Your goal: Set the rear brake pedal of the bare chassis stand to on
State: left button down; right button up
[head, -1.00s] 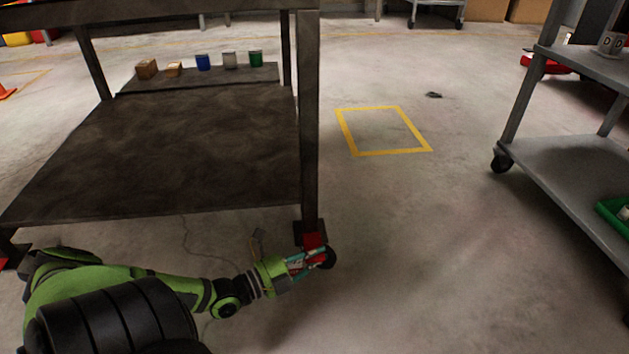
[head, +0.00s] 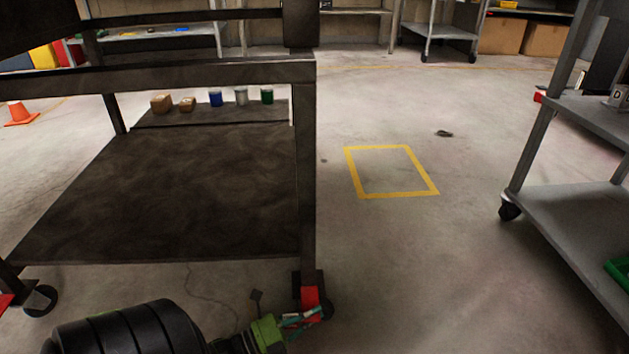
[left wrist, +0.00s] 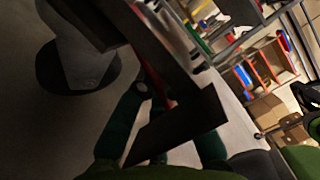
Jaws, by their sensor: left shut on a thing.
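The dark metal stand (head: 305,180) fills the left of the head view, its lower shelf bare in front. A red brake pedal (head: 309,297) sits over the caster at its near right leg. My left gripper (head: 305,318), with teal fingers, is low at this caster and shut on the red pedal. In the left wrist view the fingers (left wrist: 165,125) reach to a dark bracket with a thin red part (left wrist: 156,88) behind it, mostly hidden. The caster wheel (left wrist: 75,68) is beside them. The pedal's tilt cannot be made out. My right gripper is not in view.
Another red pedal (head: 5,301) and caster (head: 40,299) are at the near left leg. A grey cart (head: 570,205) stands at the right. Floor with a yellow outlined square (head: 390,195) lies clear between them.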

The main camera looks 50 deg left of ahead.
pick_arm(q)
jog(key=shift+w+a+f+m+t+h+b, duration=0.15)
jog(key=shift+f+m+b, duration=0.2)
jog(key=shift+m, duration=0.2)
jog(key=shift+a+f+m+t+h+b, duration=0.1)
jog(key=shift+f+m+t+h+b, duration=0.1)
jog(key=shift+f+m, duration=0.25)
jog(key=shift+r, duration=0.1)
jog(key=shift+m, duration=0.3)
jog(key=c, duration=1.3)
grip_release()
jog(key=v, duration=0.8)
jog(key=shift+d, duration=0.1)
